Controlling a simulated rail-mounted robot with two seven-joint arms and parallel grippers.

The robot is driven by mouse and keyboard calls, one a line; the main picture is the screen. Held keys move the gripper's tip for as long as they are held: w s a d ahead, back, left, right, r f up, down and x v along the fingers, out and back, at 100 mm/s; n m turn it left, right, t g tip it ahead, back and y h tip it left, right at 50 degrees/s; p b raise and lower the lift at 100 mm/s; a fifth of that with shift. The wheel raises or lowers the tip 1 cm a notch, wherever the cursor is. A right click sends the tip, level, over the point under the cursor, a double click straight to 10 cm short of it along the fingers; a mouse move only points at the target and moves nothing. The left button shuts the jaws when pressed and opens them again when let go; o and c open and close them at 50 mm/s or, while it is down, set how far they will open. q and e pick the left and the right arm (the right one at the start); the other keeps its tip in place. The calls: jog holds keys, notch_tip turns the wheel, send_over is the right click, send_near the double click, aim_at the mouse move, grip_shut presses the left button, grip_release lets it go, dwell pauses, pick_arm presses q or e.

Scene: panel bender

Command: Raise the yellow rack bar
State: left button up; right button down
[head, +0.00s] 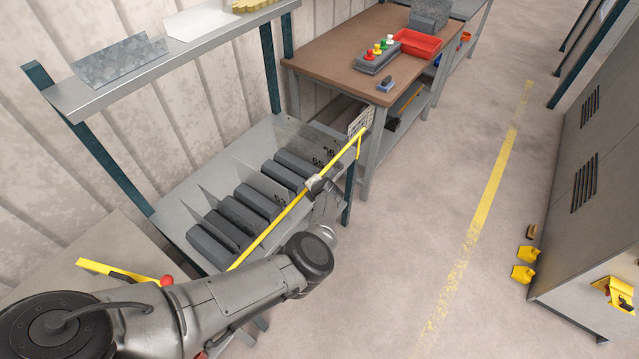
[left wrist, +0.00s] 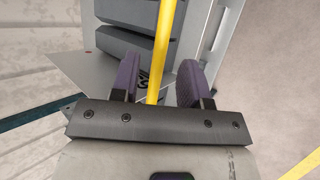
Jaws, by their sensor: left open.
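The yellow rack bar (head: 283,216) runs diagonally across the front of the rack shelf (head: 178,213), from beside my left arm up to a bent end at the far right. My left gripper (head: 318,184) is at the bar, about midway along its visible length. In the left wrist view the open fingers (left wrist: 158,76) stand on either side of the yellow bar (left wrist: 163,50), with gaps showing. The lower part of the bar is hidden behind my left arm in the head view. My right gripper is not in view.
Several dark grey blocks (head: 257,201) lie on the shelf between thin dividers. An upper shelf (head: 185,55) holds metal pieces. A brown-topped bench (head: 340,52) with a button box (head: 377,60) and red tray (head: 417,44) stands behind.

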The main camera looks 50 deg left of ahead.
pick_arm(q)
jog(key=p+v, duration=0.3)
jog(key=v, duration=0.5)
jog(key=shift+d, duration=0.1)
dwell(0.4)
